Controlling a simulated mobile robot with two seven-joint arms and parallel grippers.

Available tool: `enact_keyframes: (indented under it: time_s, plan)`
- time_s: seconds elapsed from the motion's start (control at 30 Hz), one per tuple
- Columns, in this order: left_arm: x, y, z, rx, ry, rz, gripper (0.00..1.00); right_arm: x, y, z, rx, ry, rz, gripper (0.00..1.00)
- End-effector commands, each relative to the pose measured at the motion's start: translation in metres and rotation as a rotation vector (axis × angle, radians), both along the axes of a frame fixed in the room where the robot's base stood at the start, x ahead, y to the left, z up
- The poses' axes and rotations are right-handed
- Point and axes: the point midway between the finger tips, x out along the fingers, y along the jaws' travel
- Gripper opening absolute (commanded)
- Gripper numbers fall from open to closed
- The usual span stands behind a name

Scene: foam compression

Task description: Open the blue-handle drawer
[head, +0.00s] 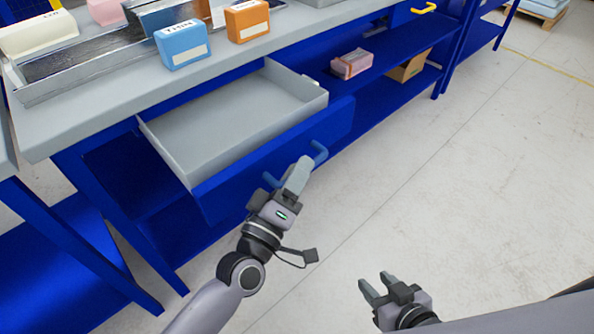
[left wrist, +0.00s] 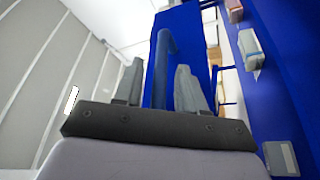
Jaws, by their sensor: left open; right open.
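The blue-handle drawer (head: 238,112) stands pulled out from under the workbench, its grey inside empty. Its blue handle (head: 318,154) is on the blue front panel (head: 330,124). My left gripper (head: 296,176) is at the handle, partly covering it in the head view. In the left wrist view the blue handle (left wrist: 164,65) shows between the two open fingers (left wrist: 158,88), with gaps on both sides; I cannot tell whether either finger touches it. My right gripper (head: 374,284) is open and empty over the floor, away from the drawer.
The grey benchtop (head: 100,102) holds a metal tray (head: 90,65), a blue box (head: 183,45) and an orange box (head: 247,20). A pink package (head: 351,64) and a cardboard box (head: 408,66) sit on the blue lower shelf. A yellow handle (head: 424,8) is further right.

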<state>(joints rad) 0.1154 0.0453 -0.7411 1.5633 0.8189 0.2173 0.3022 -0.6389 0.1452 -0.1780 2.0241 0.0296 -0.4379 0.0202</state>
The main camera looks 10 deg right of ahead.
Motion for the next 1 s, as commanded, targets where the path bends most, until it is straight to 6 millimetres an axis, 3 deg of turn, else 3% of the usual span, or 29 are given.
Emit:
enact_keyframes:
  time_s: [0.43,1.0]
  plan:
    - [-0.050,0.034,-0.014,0.002,0.001,0.000,0.40,0.000,-0.002,-0.001,-0.008,0.001,0.007,0.43]
    - [-0.055,0.038,-0.014,0.001,0.000,0.001,0.40,-0.001,0.000,-0.002,-0.003,0.003,0.003,0.43]
